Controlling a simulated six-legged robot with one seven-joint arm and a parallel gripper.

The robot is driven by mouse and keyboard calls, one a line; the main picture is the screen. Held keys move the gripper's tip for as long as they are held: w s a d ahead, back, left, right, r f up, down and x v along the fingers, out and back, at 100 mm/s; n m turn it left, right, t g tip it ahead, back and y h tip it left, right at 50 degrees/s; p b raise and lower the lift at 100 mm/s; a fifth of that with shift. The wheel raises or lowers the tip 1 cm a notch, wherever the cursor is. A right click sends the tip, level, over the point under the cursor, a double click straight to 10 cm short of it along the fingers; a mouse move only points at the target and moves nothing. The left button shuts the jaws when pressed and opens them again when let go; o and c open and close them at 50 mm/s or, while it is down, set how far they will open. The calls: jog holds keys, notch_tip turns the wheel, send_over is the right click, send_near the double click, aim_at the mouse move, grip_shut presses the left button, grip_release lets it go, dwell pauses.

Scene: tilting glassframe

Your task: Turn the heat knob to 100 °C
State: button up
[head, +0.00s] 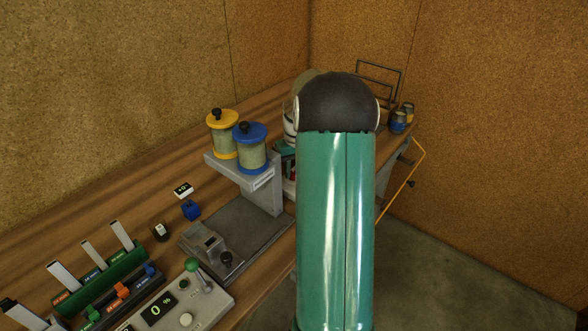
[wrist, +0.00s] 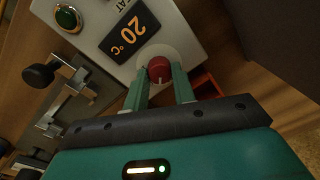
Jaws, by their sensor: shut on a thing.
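The heat knob (wrist: 159,69) is a red knob with a pale mark on a round white base, on the face of a light grey control box (wrist: 187,32). The display (wrist: 130,31) beside it reads 20 °C. My gripper (wrist: 160,80) has its two green fingers on either side of the knob and is shut on it. In the head view my green arm stands in front and hides the knob and gripper.
In the head view, yellow (head: 222,134) and blue (head: 251,148) canisters stand on a grey stand, and a panel (head: 175,305) shows 0 %. Metal cups (head: 398,122) stand at the bench's far end.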

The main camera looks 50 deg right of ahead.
aim_at(294, 171)
jog(key=n, duration=0.4)
jog(key=shift+n, duration=0.3)
jog(key=shift+a+n, duration=0.1)
jog(key=shift+n, duration=1.8)
jog(key=shift+f, duration=0.1)
jog(key=o, duration=0.7)
jog(key=shift+r, duration=0.2)
notch_tip(294, 171, up, 14)
jog(key=shift+w+d+f, duration=0.15)
jog(key=shift+d+f, duration=0.1)
jog(key=shift+d, duration=0.1)
